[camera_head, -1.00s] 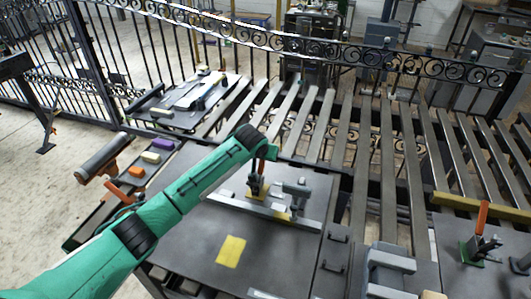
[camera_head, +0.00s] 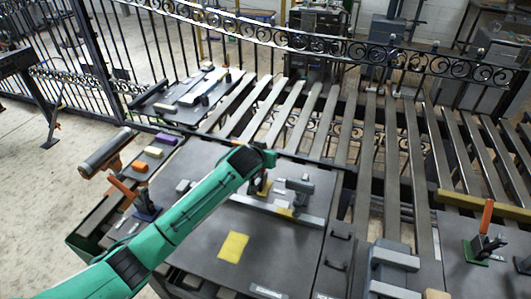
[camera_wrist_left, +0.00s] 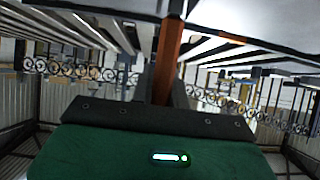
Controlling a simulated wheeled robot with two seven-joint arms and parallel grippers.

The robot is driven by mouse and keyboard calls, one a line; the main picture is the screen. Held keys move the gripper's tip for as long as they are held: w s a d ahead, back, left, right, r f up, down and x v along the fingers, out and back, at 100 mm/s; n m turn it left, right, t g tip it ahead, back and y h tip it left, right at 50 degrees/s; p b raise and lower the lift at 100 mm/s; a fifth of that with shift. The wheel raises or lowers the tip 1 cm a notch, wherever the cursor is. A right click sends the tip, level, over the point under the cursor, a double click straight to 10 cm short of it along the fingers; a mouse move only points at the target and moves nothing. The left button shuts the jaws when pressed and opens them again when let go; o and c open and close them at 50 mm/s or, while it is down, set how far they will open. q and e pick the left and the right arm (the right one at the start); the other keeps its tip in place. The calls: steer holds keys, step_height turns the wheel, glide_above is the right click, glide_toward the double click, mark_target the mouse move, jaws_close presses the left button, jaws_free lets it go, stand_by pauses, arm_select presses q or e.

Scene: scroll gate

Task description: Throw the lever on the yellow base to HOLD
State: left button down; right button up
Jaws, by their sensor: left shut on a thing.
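The lever on the yellow base (camera_head: 262,189) stands on the grey bench plate (camera_head: 205,262) in the head view. My left gripper (camera_head: 266,160) is over the top of that lever and hides most of it. In the left wrist view the lever's orange-brown handle (camera_wrist_left: 168,58) runs between the fingers, and the left gripper (camera_wrist_left: 163,92) is shut on it. Which way the lever leans, and any HOLD marking, I cannot make out. My right gripper is not in view.
A lever with an orange handle on a blue base (camera_head: 146,207) stands left of my arm. Another on a green base (camera_head: 477,252) stands at the right. A grey clamp-like fixture (camera_head: 299,188) is close right of the yellow base. A yellow sheet (camera_head: 233,246) lies on the plate.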

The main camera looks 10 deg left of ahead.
arm_select(q)
steer(key=c, duration=1.4)
jaws_free()
steer(key=shift+o, duration=0.2)
steer(key=shift+s, duration=0.1)
steer(key=b+v, duration=0.2)
steer(key=v, duration=1.1)
steer(key=shift+s+r, duration=0.15)
steer(key=shift+s, duration=0.1)
steer(key=shift+a, duration=0.1)
